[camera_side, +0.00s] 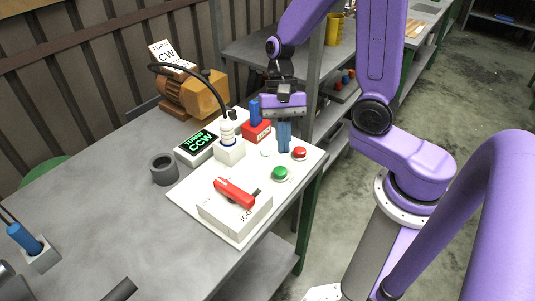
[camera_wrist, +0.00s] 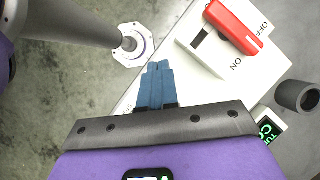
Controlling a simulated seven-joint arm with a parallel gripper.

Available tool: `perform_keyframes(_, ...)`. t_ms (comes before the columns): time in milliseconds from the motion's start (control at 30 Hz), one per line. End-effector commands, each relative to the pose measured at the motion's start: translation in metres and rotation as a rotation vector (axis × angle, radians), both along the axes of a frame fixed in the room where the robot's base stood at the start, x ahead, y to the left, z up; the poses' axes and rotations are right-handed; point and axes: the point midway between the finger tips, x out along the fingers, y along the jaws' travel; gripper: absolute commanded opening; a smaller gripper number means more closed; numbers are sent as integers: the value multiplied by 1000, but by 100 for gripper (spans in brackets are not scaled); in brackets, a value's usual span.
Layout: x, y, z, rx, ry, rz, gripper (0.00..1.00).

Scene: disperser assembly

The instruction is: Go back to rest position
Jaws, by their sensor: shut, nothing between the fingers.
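My gripper (camera_side: 284,148) is purple with blue fingers pointing down. The fingers are together with nothing between them, above the right edge of the white control panel (camera_side: 185,196), near the red button (camera_side: 299,153). In the wrist view my gripper's blue fingers (camera_wrist: 156,68) also show side by side and empty.
A dark grey ring (camera_side: 164,169) stands left. The table's left middle is clear.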

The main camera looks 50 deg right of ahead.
Motion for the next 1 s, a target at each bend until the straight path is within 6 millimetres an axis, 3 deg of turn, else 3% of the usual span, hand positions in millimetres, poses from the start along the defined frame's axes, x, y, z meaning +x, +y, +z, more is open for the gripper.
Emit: perform_keyframes(1000, -91, -10, 39, 24, -423, 1391, 0)
